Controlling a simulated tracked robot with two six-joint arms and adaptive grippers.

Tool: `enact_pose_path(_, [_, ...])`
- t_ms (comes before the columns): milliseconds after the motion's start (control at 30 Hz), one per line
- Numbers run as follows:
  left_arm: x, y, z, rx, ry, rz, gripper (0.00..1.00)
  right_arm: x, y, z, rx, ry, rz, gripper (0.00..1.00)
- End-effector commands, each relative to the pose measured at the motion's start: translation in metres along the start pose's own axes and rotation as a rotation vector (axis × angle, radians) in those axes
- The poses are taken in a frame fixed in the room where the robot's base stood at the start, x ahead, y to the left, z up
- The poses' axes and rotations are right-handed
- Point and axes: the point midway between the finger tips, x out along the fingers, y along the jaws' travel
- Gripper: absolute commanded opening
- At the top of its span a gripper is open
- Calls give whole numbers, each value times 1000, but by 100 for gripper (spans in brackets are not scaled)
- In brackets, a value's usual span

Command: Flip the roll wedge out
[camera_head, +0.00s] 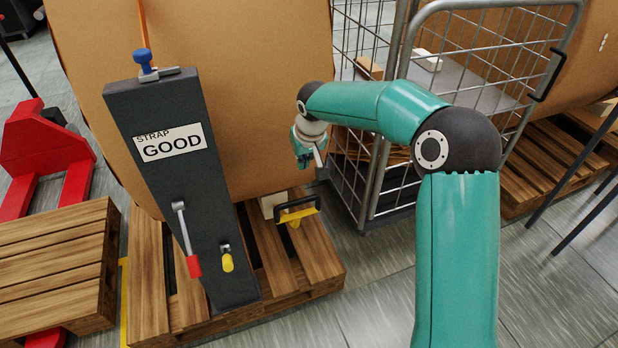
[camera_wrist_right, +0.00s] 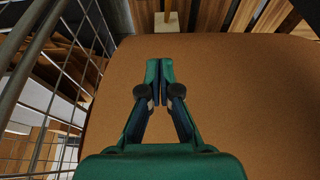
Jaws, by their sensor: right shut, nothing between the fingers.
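The big brown roll (camera_head: 262,90) rests on a wooden pallet (camera_head: 318,262). At the foot of the roll, on the pallet, is a cream block (camera_head: 270,205). Beside it is a yellow piece with a black handle (camera_head: 296,213); I cannot tell which of these is the wedge. My right gripper (camera_head: 318,158) is shut and empty, above these pieces and between the roll and the wire cage. In the wrist view its fingers (camera_wrist_right: 160,66) lie together before the roll's brown surface (camera_wrist_right: 230,100). A cream block (camera_wrist_right: 167,20) shows at the top edge there. My left gripper is out of view.
A dark post (camera_head: 190,190) labelled STRAP GOOD, with red and yellow handles, stands before the roll. A wire cage trolley (camera_head: 385,180) is close beside my right arm. A red pallet jack (camera_head: 45,150) and another pallet (camera_head: 55,265) are at left. Grey floor is clear at front right.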

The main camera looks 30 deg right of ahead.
Motion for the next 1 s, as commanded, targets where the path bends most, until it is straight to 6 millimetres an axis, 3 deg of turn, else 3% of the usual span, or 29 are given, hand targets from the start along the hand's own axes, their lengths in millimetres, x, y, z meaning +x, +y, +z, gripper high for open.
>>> enact_pose_path(167, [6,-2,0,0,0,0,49,22,0,1,0,-2,0,0])
enact_pose_path(567, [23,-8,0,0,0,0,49,105,1,2,2,-2,0,0])
enact_pose_path(800, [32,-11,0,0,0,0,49,94,1,31,1,0,0,0])
enact_pose_path(1000, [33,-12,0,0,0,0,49,91,1,40,2,0,0,0])
